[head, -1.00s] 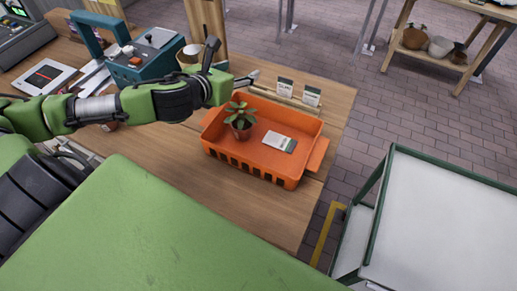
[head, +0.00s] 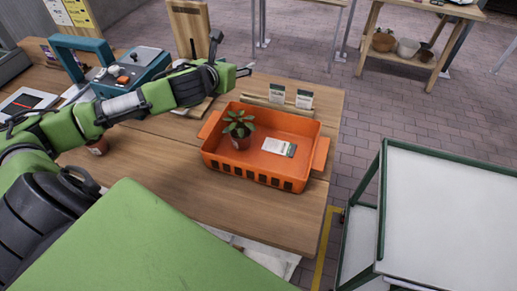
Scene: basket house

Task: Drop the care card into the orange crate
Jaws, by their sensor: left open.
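The orange crate (head: 222,163) stands on the wooden table. A white and green care card (head: 279,147) lies flat on the crate's floor, right of a small potted plant (head: 240,130) that stands inside. Two more cards, one on the left (head: 276,94) and one on the right (head: 304,99), stand upright in a wooden holder behind the crate. My left gripper (head: 230,54) is open and empty, above the table behind and left of the crate, apart from it. My right gripper is not in view.
A small pot (head: 97,147) is partly hidden under my left arm. A white-topped cart (head: 450,210) stands to the right. Bare table lies in front of the crate.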

